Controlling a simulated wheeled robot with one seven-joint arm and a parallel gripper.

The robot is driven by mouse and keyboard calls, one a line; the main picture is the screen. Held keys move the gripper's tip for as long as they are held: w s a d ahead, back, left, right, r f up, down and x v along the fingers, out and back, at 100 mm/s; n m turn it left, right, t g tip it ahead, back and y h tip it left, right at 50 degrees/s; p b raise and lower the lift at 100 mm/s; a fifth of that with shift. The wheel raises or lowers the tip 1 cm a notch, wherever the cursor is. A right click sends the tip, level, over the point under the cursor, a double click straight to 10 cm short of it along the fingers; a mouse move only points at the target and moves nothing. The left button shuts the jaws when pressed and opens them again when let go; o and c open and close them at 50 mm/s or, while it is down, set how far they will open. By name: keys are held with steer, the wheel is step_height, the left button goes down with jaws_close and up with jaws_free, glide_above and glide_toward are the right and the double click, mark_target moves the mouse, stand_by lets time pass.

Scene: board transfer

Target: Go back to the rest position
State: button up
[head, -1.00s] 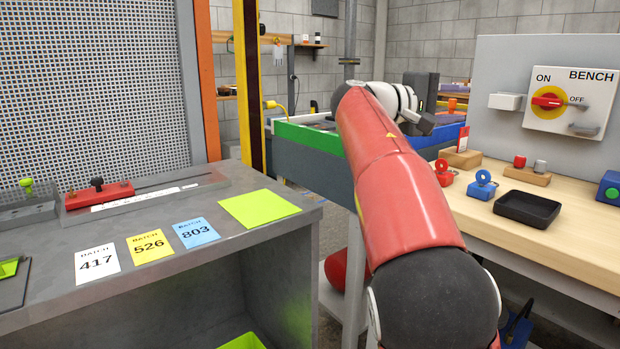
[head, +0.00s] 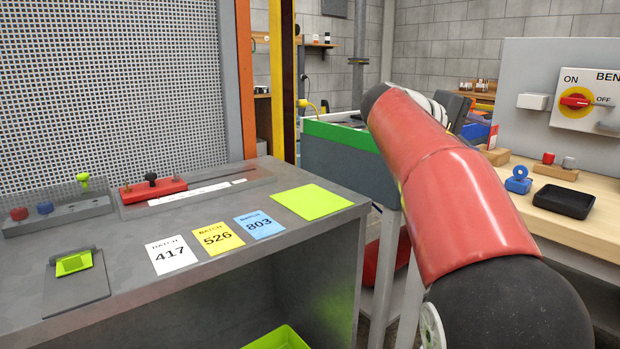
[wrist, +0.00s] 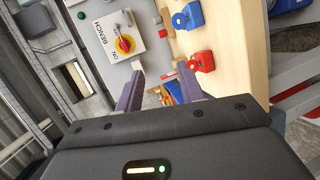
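My gripper (wrist: 160,66) shows in the wrist view with its two fingers apart and nothing between them. It is raised and tilted, with the bench and its panel beyond the fingers. In the head view my red arm reaches away from the lower right and hides most of the gripper. The bench panel with a red and yellow rotary switch (head: 575,101) stands at the right; the switch also shows in the wrist view (wrist: 124,44).
A grey desk (head: 120,245) at the left holds batch cards, a green sheet (head: 313,201) and a red slider block (head: 152,190). A green-edged conveyor (head: 340,135) stands behind my arm. The wooden bench (head: 560,220) bears a black tray (head: 563,201) and a blue padlock (head: 518,184).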

steer(key=s+a+f+y, duration=0.2)
steer(key=s+f+y, duration=0.5)
steer(key=s+f, duration=0.5)
steer(key=s+a+f+m+y, duration=0.1)
steer(key=s+a+f+y, duration=0.2)
steer(key=s+a+f, duration=0.3)
steer(key=s+a+f+m+y, duration=0.2)
steer(key=s+a+f+y, duration=0.2)
steer(key=s+f, duration=0.7)
steer(key=a+f, duration=0.1)
steer(key=a, duration=0.1)
steer(key=shift+s+a, duration=0.4)
steer(key=shift+f, duration=0.1)
